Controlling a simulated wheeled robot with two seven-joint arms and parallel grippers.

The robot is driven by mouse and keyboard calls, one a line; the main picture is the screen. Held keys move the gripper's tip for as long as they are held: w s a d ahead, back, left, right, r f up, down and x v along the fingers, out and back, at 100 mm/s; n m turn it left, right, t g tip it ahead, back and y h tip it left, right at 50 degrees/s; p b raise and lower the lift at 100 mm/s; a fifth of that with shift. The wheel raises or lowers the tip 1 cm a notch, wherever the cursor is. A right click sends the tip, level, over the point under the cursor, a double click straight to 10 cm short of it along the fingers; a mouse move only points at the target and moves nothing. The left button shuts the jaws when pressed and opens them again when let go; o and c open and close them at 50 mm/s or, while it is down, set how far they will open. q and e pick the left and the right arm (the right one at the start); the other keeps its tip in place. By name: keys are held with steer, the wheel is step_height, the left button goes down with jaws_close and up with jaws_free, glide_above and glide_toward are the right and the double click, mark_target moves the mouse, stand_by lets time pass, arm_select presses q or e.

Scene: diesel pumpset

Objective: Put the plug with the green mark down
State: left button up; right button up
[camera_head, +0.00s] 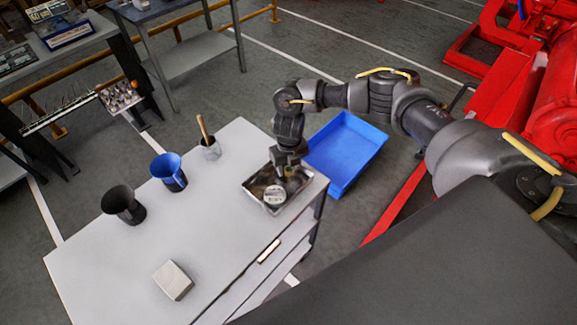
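My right gripper (288,166) points down over the metal tray (250,184) at the right end of the grey cabinet top. Its fingers are small and dark here, so I cannot tell whether they are open or shut, or whether they hold a plug. A round silvery piece (275,195) sits in the tray, just in front of the gripper. I cannot make out a green mark on anything. My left gripper is not in view.
On the cabinet top (215,225) stand a black cup (123,205), a blue cup (169,172), a small pot (210,149) with a wooden handle, and a pale block (173,280). A blue bin (345,150) lies beyond the tray. Red machinery (555,100) is at right.

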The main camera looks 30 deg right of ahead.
mark_target(288, 169)
steer(key=shift+r+p, duration=0.3)
steer(key=shift+r+b, duration=0.3)
step_height(288, 169, up, 11)
steer(key=b, duration=0.1)
steer(key=shift+s+a, duration=0.1)
